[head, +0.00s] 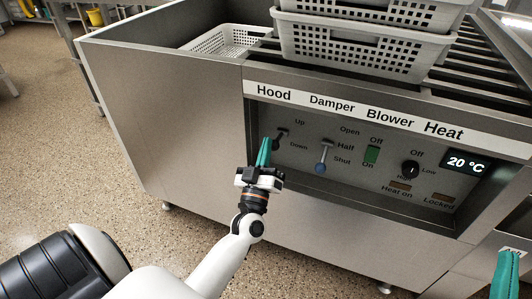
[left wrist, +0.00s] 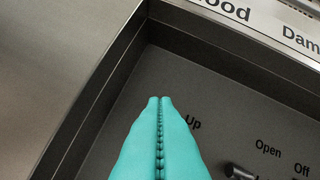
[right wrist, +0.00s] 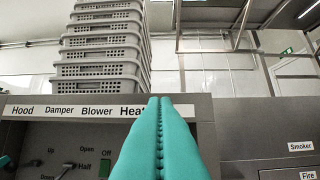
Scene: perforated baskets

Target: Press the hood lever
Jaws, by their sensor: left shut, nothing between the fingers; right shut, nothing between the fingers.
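The hood lever (head: 282,133) is a small dark lever under the word Hood, beside the labels Up and Down. It slants down and to the left, its knob near the height of Down. My left gripper (head: 265,142) is shut and empty, its teal fingertips just left of the knob; I cannot tell if they touch. In the left wrist view the shut fingers (left wrist: 160,98) point at the panel near Up, and the hood lever is hidden. It shows at the lower left of the right wrist view (right wrist: 32,162). My right gripper (right wrist: 160,98) is shut, empty and away from the levers.
The blue-ended damper lever (head: 323,157) is right of the hood lever. Further right are a green blower switch (head: 372,155), a heat knob (head: 410,169) and a 20 °C display (head: 467,163). The panel is recessed behind a frame edge. Perforated baskets (head: 350,52) are stacked on top.

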